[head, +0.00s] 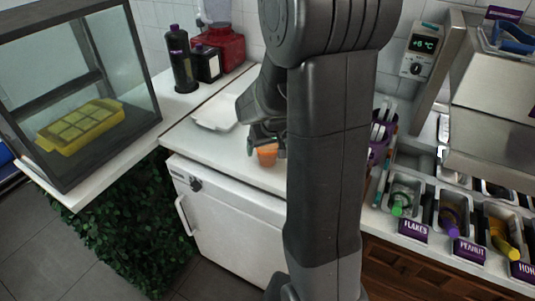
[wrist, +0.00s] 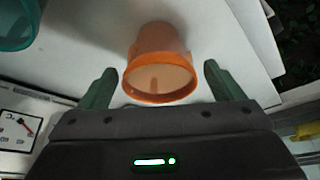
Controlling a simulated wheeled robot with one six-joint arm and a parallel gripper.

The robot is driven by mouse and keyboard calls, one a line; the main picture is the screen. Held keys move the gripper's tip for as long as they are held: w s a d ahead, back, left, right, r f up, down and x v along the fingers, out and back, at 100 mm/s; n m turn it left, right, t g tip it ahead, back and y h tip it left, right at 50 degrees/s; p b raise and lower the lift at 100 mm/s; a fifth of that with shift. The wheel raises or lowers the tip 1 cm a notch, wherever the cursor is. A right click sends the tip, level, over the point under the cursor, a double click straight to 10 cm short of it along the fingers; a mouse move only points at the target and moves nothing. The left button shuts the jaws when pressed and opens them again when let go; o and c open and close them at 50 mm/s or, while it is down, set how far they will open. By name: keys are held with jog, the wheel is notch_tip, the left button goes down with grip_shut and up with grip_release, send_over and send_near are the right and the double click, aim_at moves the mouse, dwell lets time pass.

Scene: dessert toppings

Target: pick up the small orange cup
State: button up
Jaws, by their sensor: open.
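The small orange cup (head: 267,155) stands on the white counter, partly behind my arm in the head view. In the wrist view the orange cup (wrist: 160,66) lies between and just beyond my two fingertips, its rim toward the camera. My gripper (head: 265,146) is at the cup in the head view, with the fingers close around its sides. In the wrist view my gripper (wrist: 158,88) is open, with a gap visible between each finger and the cup.
A white tray (head: 213,113) lies on the counter left of my gripper. A teal cup (wrist: 14,22) shows at the wrist view's upper left. A purple container (head: 378,152) and topping bins (head: 408,190) stand right of my arm. A glass case (head: 90,100) is at the left.

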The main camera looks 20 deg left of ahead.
jog(key=shift+x, duration=1.35)
jog(key=shift+r, duration=0.1)
jog(key=c, duration=1)
